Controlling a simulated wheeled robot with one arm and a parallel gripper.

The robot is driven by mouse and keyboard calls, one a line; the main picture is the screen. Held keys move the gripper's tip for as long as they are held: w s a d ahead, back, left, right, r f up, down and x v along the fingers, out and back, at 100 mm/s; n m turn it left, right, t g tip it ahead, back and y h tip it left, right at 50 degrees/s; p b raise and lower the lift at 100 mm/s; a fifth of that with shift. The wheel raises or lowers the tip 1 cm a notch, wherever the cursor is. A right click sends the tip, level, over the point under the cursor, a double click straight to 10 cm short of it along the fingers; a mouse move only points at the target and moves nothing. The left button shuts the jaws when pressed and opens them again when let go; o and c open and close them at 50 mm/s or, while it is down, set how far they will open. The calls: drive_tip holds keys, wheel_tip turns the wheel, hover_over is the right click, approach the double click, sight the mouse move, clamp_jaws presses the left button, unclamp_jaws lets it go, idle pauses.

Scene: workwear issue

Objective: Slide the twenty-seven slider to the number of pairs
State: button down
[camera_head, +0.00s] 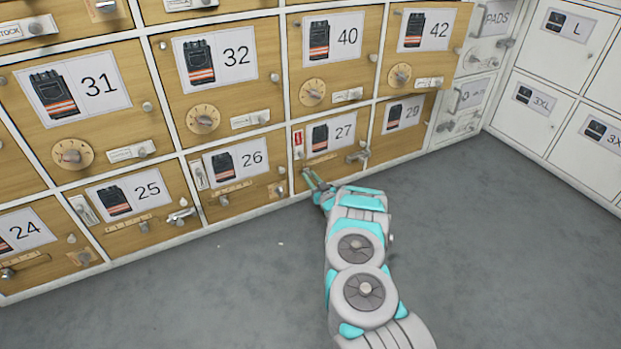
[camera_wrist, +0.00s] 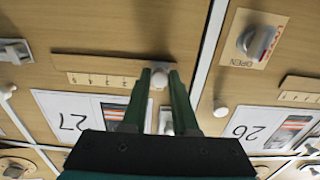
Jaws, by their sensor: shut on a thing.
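The number 27 door (camera_head: 335,138) is in the lower row in the head view, with a picture of dark work trousers on its label. Its slider scale (camera_head: 321,159) is a wooden strip below the label. The wrist view is upside down; there the scale (camera_wrist: 95,79) has small marks too fine to read surely. The slider's pale round knob (camera_wrist: 159,79) is at the strip's right end, which is its left end in the head view. My gripper (camera_head: 308,176) is shut on this knob, its two green fingers (camera_wrist: 161,82) on either side.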

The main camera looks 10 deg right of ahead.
idle(0.8)
drive_tip(key=shift+w+d+r+p, duration=0.1)
drive_tip(key=shift+w+d+p, duration=0.15)
drive_tip(key=shift+d, duration=0.6)
drive_tip(key=shift+w+d+f+p, duration=0.15)
drive_tip(key=shift+w+d, duration=0.15)
drive_tip(key=shift+d, duration=0.5)
drive_tip(key=shift+w+d+r+p, duration=0.2)
drive_tip(key=shift+w+d, duration=0.1)
drive_tip(key=shift+d, duration=0.55)
drive_tip(key=c, duration=0.7)
unclamp_jaws()
drive_tip(key=p, duration=0.1)
approach(318, 167)
drive_tip(key=shift+v, duration=1)
drive_tip(key=shift+a+r, duration=0.1)
drive_tip(key=shift+r, duration=0.05)
